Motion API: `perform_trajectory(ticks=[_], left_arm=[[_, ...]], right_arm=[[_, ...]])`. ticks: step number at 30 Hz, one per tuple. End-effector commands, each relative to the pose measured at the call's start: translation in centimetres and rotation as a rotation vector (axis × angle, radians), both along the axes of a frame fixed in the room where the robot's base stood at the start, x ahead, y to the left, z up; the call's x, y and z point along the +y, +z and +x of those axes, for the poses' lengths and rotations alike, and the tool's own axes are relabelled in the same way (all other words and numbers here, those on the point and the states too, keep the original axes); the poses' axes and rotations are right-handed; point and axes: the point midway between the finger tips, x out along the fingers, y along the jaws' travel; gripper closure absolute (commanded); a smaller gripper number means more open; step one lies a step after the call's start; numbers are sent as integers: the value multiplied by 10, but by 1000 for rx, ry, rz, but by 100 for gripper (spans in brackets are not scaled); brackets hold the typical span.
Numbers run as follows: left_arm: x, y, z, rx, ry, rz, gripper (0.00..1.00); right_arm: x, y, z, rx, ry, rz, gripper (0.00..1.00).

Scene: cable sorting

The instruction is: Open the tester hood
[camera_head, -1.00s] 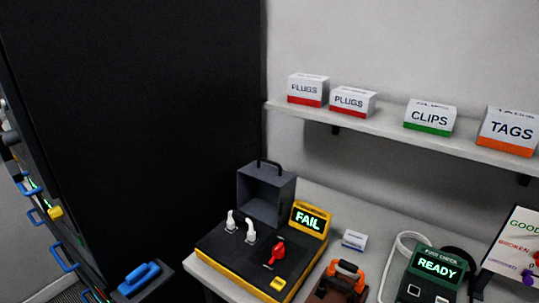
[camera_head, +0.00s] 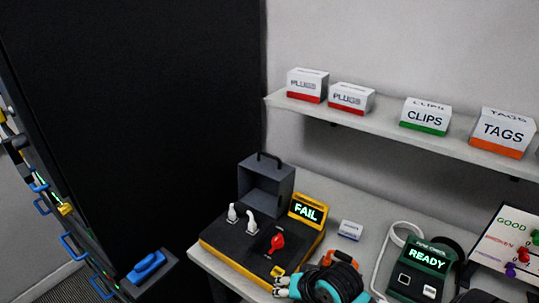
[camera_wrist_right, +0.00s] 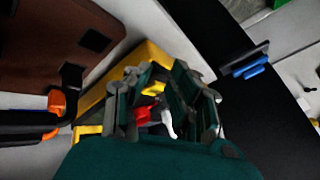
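The tester (camera_head: 222,240) is a black and yellow box with a lit FAIL display (camera_head: 307,210). Its grey hood (camera_head: 266,187), with a dark handle on top, stands raised at the back. Two white clamps (camera_head: 241,220) and a red lever (camera_head: 277,243) are uncovered in front of it. My right gripper (camera_head: 279,286), teal with grey fingers, is at the tester's front right corner, apart from the hood. In the right wrist view, its fingers (camera_wrist_right: 165,98) are spread with nothing held; the red lever (camera_wrist_right: 143,115) shows beyond them. My left gripper is not in view.
An orange-handled object (camera_head: 343,258) is partly hidden behind my right wrist. A READY checker (camera_head: 425,268) with a white cable stands to the right. A shelf (camera_head: 390,118) with labelled boxes is above. A dark cabinet with blue handles (camera_head: 147,266) is at left.

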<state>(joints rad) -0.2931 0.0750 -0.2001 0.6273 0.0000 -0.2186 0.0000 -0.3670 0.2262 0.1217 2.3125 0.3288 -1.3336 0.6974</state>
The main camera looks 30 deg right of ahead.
Motion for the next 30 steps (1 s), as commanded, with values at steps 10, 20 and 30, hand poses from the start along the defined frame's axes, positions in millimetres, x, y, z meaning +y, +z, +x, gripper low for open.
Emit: perform_trajectory(ticks=[10, 20, 30], left_arm=[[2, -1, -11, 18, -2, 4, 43], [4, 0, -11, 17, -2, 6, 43], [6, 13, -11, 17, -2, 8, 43]], right_arm=[[-110, 116, 121, -325, -688, 782, 79], [-169, 193, 155, -442, -911, 1281, 79], [-165, 180, 213, -440, -913, 1282, 79]])
